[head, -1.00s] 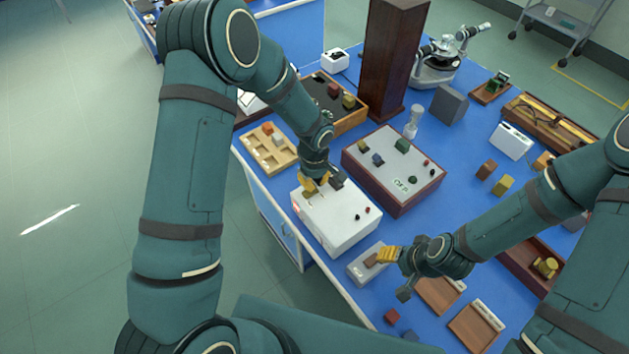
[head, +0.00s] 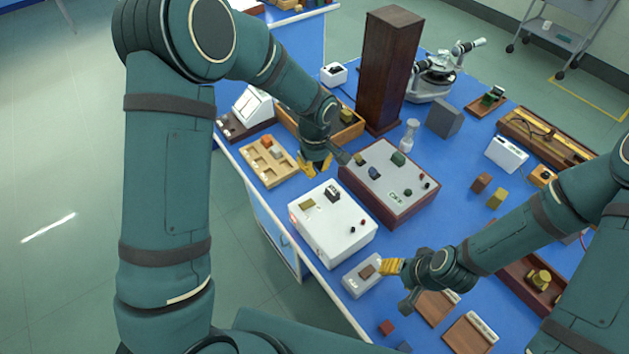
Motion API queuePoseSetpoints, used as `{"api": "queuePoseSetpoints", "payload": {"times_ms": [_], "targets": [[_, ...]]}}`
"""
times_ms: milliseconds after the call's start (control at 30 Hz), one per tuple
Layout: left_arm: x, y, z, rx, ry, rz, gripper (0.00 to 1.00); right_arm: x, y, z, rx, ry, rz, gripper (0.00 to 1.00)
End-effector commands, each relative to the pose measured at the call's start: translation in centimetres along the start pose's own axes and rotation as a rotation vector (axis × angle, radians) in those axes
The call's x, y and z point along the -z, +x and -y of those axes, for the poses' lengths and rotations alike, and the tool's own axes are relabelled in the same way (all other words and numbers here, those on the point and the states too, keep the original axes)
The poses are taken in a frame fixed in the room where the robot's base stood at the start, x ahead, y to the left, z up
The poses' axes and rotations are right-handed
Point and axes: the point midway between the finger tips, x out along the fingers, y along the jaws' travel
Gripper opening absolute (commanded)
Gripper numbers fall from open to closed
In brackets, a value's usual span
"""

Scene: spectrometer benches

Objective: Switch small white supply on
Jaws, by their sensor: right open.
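The small white supply (head: 345,243) is a white box near the bench's left edge, with red and black terminals and a small yellowish panel on top. Its dark switch (head: 332,192) is uncovered; I cannot tell which way it is tipped. A red glow shows at the box's left side. My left gripper (head: 322,163) is just beyond the box's far edge, apart from the switch; its finger opening is unclear. My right gripper (head: 394,283) is open and empty beside a grey box (head: 359,283) with a brown top piece.
A wooden sorting tray (head: 262,166) lies left of my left gripper. A maroon box with a grey top (head: 388,208) stands right of the white supply. A tall dark wooden column (head: 389,75) rises behind. Small loose blocks lie near the front edge.

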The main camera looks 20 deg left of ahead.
Motion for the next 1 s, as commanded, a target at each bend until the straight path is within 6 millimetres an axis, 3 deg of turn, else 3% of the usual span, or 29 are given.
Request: {"api": "queuePoseSetpoints", "payload": {"times_ms": [100,300,1000], "targets": [[-0.1,-2.0,-0.4,-0.003,0.003,-0.001,0.0,0.0,0.1,0.0,0.0,0.0,-0.001,0.52],[-0.1,-3.6,-0.5,0.0,0.001,0.001,0.0,0.0,0.1,0.0,0.0,0.001,-0.001,0.52],[-0.1,-3.8,-0.6,0.0,0.002,0.001,0.0,0.0,0.1,0.0,0.0,0.0,-0.001,0.52]]}}
